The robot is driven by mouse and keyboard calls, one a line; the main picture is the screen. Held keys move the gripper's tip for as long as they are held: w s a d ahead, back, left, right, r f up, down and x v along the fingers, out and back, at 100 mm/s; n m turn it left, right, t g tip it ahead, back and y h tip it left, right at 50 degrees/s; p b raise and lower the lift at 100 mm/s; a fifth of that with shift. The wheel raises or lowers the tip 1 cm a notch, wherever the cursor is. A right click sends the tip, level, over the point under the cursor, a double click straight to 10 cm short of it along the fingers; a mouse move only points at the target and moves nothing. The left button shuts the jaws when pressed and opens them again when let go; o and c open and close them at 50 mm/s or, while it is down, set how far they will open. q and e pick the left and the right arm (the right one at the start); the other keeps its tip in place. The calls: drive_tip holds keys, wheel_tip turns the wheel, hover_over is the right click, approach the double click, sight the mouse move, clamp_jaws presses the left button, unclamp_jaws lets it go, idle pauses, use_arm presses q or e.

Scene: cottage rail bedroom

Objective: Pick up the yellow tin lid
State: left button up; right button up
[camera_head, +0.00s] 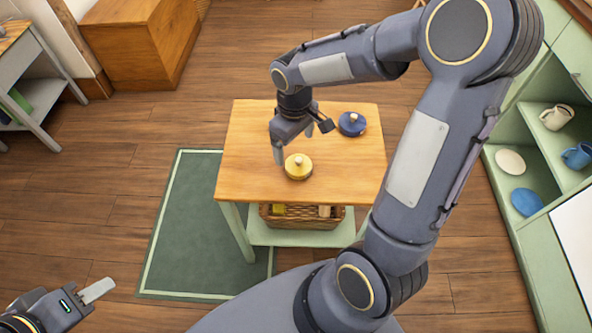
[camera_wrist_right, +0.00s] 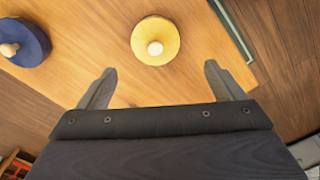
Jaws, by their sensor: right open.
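The yellow tin lid (camera_head: 298,166) lies on the wooden top of a small table, toward its front. It is round with a pale knob on top. In the right wrist view the yellow tin lid (camera_wrist_right: 155,41) is ahead of the fingertips, roughly centred between them. My right gripper (camera_head: 294,146) is above the table, just behind and left of the lid. In the wrist view its two fingers (camera_wrist_right: 160,72) are apart with nothing between them. My left gripper (camera_head: 98,291) is at the lower left, away from the table; I cannot tell whether its jaws are parted.
A blue lid (camera_head: 351,124) with a pale knob lies on the table top (camera_head: 245,145), right of my right gripper. A wicker basket (camera_head: 300,221) sits on the lower shelf. A green rug (camera_head: 190,235) lies left of the table. Green shelves (camera_head: 520,235) stand at right.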

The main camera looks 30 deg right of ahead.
sight(298, 159)
drive_tip(key=shift+s+d+f, duration=0.15)
drive_tip(key=shift+d+f, duration=0.1)
drive_tip(key=shift+f, duration=0.35)
drive_tip(key=shift+s+d+f, duration=0.1)
drive_tip(key=shift+d+f, duration=0.1)
drive_tip(key=shift+f, duration=0.35)
wheel_tip(298, 159, down, 5)
drive_tip(key=shift+f+b, duration=0.2)
drive_tip(key=shift+b, duration=0.65)
use_arm(q)
drive_tip(key=shift+s+d+f, duration=0.1)
drive_tip(key=shift+s+f, duration=0.05)
drive_tip(key=shift+f, duration=0.35)
drive_tip(key=shift+s+d+f, duration=0.1)
drive_tip(key=shift+f, duration=0.4)
use_arm(e)
drive_tip(key=c, duration=1)
drive_tip(key=shift+r, duration=0.15)
